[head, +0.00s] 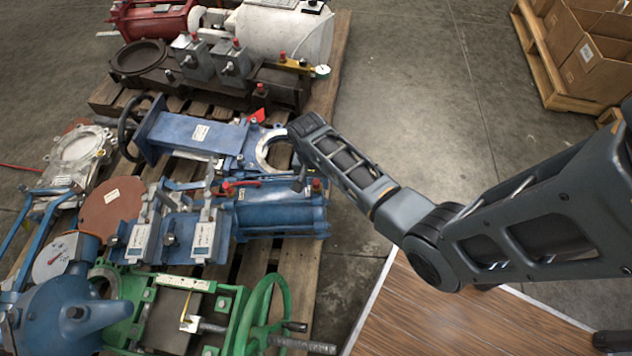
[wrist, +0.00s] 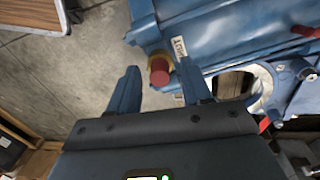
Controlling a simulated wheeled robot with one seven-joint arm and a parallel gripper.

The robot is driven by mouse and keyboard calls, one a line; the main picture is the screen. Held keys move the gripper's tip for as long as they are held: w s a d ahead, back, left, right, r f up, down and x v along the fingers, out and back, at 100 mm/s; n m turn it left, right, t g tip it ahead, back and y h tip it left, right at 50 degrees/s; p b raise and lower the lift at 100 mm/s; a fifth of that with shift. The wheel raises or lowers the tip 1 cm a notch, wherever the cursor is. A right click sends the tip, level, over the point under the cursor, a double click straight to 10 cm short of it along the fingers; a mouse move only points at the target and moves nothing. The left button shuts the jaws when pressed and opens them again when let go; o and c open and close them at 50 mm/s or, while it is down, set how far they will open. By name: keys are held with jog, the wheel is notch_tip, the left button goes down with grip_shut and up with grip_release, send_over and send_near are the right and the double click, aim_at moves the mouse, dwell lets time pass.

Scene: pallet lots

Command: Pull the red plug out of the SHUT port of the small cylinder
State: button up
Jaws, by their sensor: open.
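The small cylinder (head: 283,211) is blue and lies on the pallet, seen in the head view. The wrist view shows part of its blue body (wrist: 225,32) with a white label reading SHUT (wrist: 179,46). Beside the label a red plug (wrist: 159,74) sits in a brass-coloured port; it also shows at the cylinder's right end in the head view (head: 316,185). My gripper (wrist: 160,68) is open, with one finger on each side of the plug in the picture. I cannot tell how far the fingertips are from it. The gripper is mostly hidden in the head view.
Another red plug (head: 227,188) sits at the cylinder's other end. A blue gate valve (head: 198,133) lies behind, and a green valve with a handwheel (head: 263,310) lies in front. A wooden-topped table (head: 440,315) stands at right; bare floor lies between.

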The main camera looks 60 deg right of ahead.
aim_at(314, 181)
jog(key=shift+c, duration=0.5)
grip_shut()
jog(key=shift+r, duration=0.15)
dwell(0.4)
jog(key=shift+w+a+r+p, duration=0.1)
jog(key=shift+w+r+p, duration=0.05)
jog(key=shift+r+p, duration=1.35)
jog(key=shift+w+a+r+p, duration=0.1)
jog(key=shift+r+p, duration=1.25)
jog(key=shift+p, duration=0.1)
